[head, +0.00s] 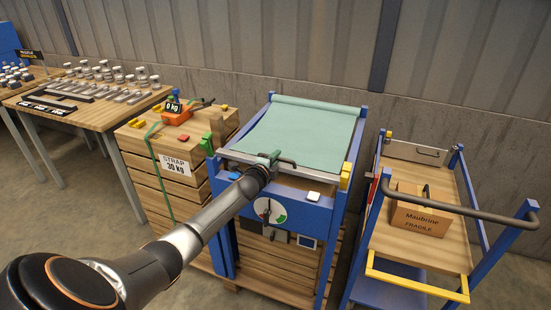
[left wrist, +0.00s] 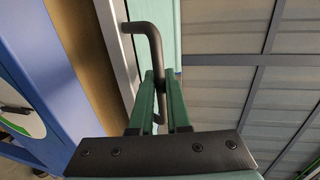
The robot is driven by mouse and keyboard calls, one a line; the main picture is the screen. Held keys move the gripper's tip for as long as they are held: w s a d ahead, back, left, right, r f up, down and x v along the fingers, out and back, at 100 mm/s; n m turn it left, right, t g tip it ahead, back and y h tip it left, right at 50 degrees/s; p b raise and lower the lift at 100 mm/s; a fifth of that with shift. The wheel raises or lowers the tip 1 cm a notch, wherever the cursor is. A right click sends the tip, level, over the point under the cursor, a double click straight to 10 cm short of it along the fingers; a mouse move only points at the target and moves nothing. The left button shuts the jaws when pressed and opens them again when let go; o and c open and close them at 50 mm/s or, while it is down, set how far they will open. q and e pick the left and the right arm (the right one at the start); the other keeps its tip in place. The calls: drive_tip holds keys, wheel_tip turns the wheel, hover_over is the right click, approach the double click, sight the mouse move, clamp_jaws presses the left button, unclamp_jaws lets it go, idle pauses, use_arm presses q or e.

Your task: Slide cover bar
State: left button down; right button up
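A pale metal cover bar (head: 318,178) runs across the near edge of a green cover sheet (head: 305,135) on top of a blue-framed stand (head: 345,205). The bar has a dark bent handle (head: 287,161). My left gripper (head: 271,159) is at this handle, near the middle of the bar. In the left wrist view the handle (left wrist: 154,40) passes between the green fingers of the left gripper (left wrist: 160,76), which appear closed on it. The far end of the handle is partly hidden by the fingers. My right gripper is not in view.
The stand's front has a dial (head: 269,210). A strapped wooden crate stack (head: 150,185) stands close on the left, and a parts table (head: 110,112) beyond it. A cart (head: 415,245) with a cardboard box (head: 421,213) stands on the right. A wall is behind.

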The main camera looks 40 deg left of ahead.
use_arm(q)
drive_tip(key=c, duration=0.9)
unclamp_jaws()
drive_tip(key=shift+s, duration=0.1)
drive_tip(key=p+v, duration=0.1)
drive_tip(key=v, duration=1.1)
drive_tip(key=shift+s, duration=0.15)
drive_tip(key=shift+d, duration=0.1)
drive_tip(key=s+d+f+n+g+h, duration=0.1)
drive_tip(key=s+d+f+n+h, duration=0.1)
drive_tip(key=s+d+f, duration=0.4)
drive_tip(key=s+d+f+n+g+h, duration=0.2)
drive_tip(key=s+d+f+n, duration=0.15)
drive_tip(key=d+f, duration=0.4)
drive_tip(key=s+d+f+n+g+h, duration=0.1)
drive_tip(key=s+d+f+n, duration=0.1)
drive_tip(key=s+d, duration=0.3)
drive_tip(key=s+d+f+n+h, duration=0.1)
drive_tip(key=s+d+f+n, duration=0.1)
drive_tip(key=s+d, duration=0.3)
drive_tip(key=s+d+f+n+g+h, duration=0.1)
drive_tip(key=s+d+f+n, duration=0.2)
drive_tip(key=s+d, duration=0.2)
drive_tip(key=shift+s+d+f+g, duration=0.3)
drive_tip(key=shift+d, duration=0.1)
